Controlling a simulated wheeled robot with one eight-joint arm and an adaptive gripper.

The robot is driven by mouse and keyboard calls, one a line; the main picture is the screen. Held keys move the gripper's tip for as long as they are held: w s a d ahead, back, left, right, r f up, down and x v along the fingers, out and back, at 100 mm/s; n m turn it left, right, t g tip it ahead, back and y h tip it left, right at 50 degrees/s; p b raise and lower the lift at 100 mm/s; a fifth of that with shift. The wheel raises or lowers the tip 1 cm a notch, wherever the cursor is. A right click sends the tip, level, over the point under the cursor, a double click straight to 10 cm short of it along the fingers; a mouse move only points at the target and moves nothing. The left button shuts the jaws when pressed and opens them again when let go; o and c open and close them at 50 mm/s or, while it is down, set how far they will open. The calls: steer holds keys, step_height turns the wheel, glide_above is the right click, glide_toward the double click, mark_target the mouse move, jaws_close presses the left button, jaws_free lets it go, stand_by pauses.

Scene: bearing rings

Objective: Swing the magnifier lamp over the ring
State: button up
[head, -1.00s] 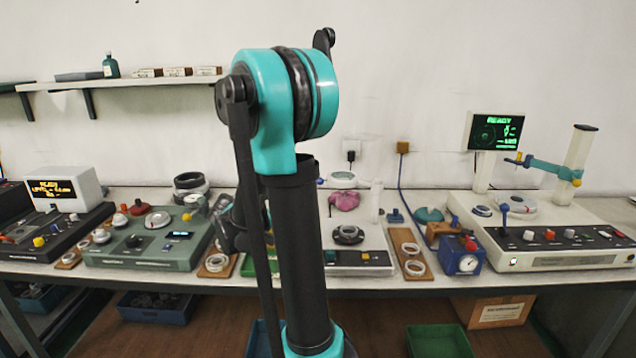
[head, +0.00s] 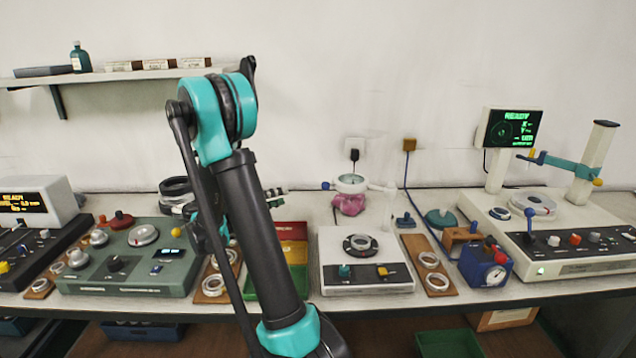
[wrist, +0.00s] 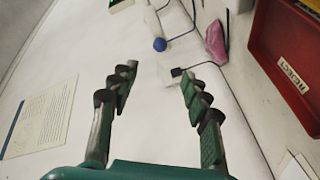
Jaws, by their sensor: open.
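The magnifier lamp (head: 350,183) has a round pale head with a blue knob (head: 326,185) on its left side, and stands at the back of the bench. The knob also shows as a blue ball (wrist: 159,44) in the wrist view. A dark ring (head: 360,243) lies on the white unit (head: 338,276), in front of and apart from the lamp head. My gripper (wrist: 152,82) is open and empty, with the ball beyond its fingertips. In the head view my gripper (head: 275,196) is partly hidden behind my arm, left of the lamp.
A pink cloth (head: 349,205) lies below the lamp head. A red tray (head: 288,231) marked REJECT in the wrist view stands left of the white unit. A board with rings (head: 428,268) and a blue gauge box (head: 484,268) stand to the right. A paper sheet (wrist: 40,115) hangs on the wall.

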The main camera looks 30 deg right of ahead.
mark_target(326, 184)
steer(key=d, duration=0.5)
steer(key=s+d, duration=0.1)
steer(key=d, duration=1.1)
steer(key=shift+s+d, duration=0.15)
steer(key=shift+s, duration=0.1)
jaws_close()
